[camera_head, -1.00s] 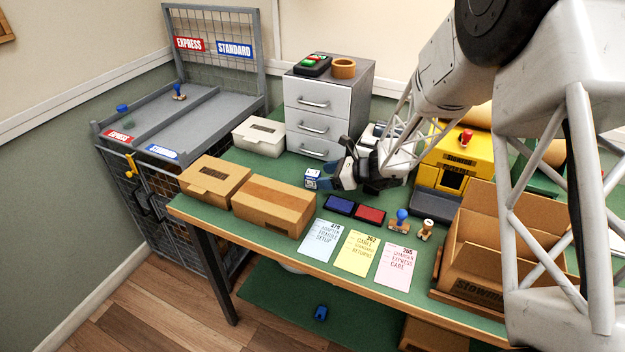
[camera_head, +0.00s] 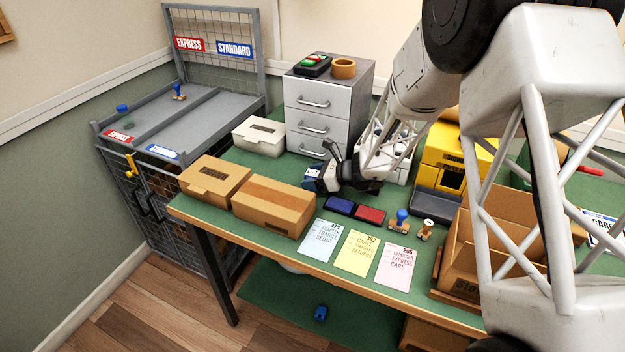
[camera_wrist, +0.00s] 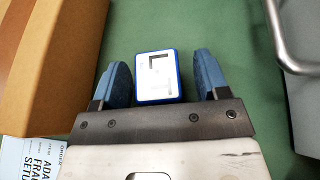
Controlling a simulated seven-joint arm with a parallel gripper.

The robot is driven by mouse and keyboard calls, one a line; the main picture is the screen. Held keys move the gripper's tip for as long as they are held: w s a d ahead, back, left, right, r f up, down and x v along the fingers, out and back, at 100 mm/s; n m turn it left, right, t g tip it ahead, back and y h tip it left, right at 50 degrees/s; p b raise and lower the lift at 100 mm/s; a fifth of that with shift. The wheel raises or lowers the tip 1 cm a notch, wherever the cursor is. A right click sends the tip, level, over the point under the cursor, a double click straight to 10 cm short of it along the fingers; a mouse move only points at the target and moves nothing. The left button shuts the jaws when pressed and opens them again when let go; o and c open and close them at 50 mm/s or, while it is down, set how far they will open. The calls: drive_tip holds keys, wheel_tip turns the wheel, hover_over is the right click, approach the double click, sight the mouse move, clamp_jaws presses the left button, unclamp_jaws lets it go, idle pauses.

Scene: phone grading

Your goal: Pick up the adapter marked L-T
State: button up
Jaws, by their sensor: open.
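The adapter is a small block with blue sides and a white top face (camera_wrist: 157,77); dark strokes show on that face, but I cannot read them surely as L-T. It lies on the green table top, and in the head view its white face (camera_head: 312,172) shows small beside my gripper (camera_head: 326,180). In the wrist view my gripper (camera_wrist: 163,65) is open, with one blue fingertip on each side of the adapter. Gaps of green show between the block and both fingers. Nothing is held.
A brown carton (camera_head: 273,206) stands close on the left. The grey drawer unit (camera_head: 326,112) stands behind. Blue and red ink pads (camera_head: 369,214) and paper slips (camera_head: 357,252) lie in front and to the right. A white lidded box (camera_head: 259,136) stands at the back left.

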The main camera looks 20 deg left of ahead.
sight(313, 172)
drive_tip(key=shift+c, duration=0.3)
drive_tip(key=c, duration=0.9)
drive_tip(key=shift+r, duration=0.2)
drive_tip(key=shift+c, duration=0.2)
drive_tip(key=shift+r, duration=4.85)
